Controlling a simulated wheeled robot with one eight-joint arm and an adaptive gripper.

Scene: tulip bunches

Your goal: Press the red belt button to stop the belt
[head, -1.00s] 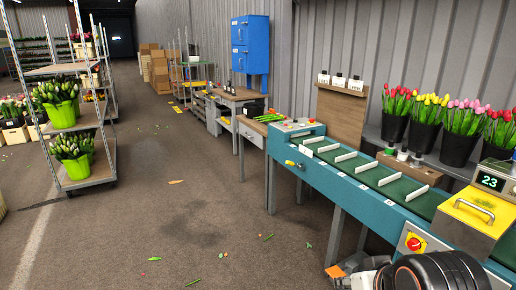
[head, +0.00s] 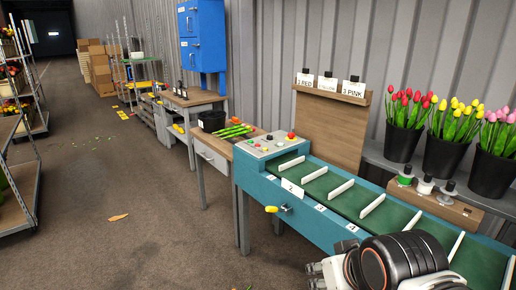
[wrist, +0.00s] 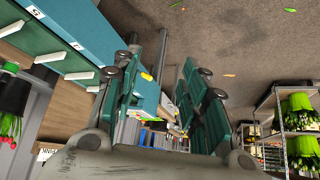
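The green belt (head: 345,197) with white dividers runs from the panel toward the lower right. My gripper (wrist: 160,78) shows in the wrist view with its two fingers apart and nothing between them. It is beside the teal machine, apart from the red button. In the head view my arm's dark rounded end covers part of the belt at the lower right, and the fingertips cannot be made out.
A yellow knob (head: 271,209) sticks out from the machine's side. A side table (head: 215,147) with green stems stands beyond the panel. Black tulip buckets (head: 441,158) stand behind the belt. A trolley (head: 18,180) is at the left. The floor between is mostly clear.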

